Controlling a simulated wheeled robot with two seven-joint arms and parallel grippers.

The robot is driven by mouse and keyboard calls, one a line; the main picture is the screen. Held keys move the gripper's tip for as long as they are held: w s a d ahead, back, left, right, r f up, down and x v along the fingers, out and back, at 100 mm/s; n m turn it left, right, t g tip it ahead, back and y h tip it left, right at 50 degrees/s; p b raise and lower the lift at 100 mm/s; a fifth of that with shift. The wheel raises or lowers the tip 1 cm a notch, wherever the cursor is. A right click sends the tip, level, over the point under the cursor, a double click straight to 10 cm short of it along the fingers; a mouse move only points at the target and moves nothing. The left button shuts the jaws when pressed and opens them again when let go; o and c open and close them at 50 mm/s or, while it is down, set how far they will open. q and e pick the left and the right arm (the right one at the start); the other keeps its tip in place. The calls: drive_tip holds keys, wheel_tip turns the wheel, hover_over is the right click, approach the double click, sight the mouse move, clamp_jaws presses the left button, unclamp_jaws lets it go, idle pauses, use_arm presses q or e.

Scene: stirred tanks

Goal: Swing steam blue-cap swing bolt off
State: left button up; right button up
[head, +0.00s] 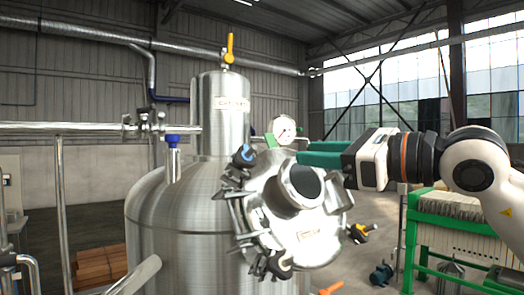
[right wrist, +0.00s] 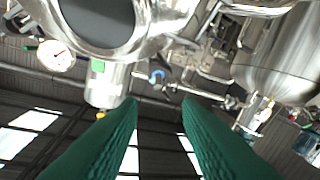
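The blue-cap swing bolt (head: 243,154) sits at the upper left rim of the round steel lid (head: 318,235) on the tank's front. My right gripper (head: 301,157) comes in from the right, its green fingers level with the lid's top and pointing left. The fingers stop short of the blue cap. In the right wrist view the fingers of the right gripper (right wrist: 158,105) are spread with nothing between them, and a blue cap (right wrist: 157,76) shows beyond the gap. My left gripper is not in view.
A pressure gauge (head: 284,129) stands just above the right fingers. A dark sight glass (head: 305,180) sticks out of the lid. Other clamps line the rim, one with a yellow knob (head: 361,231). A blue-handled valve (head: 173,139) stands left of the tank neck (head: 222,120).

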sight(241, 161)
drive_tip(key=p+x, duration=0.5)
drive_tip(key=x, duration=0.7)
drive_tip(key=shift+w+d, duration=0.1)
drive_tip(key=shift+d, duration=0.05)
clamp_jaws()
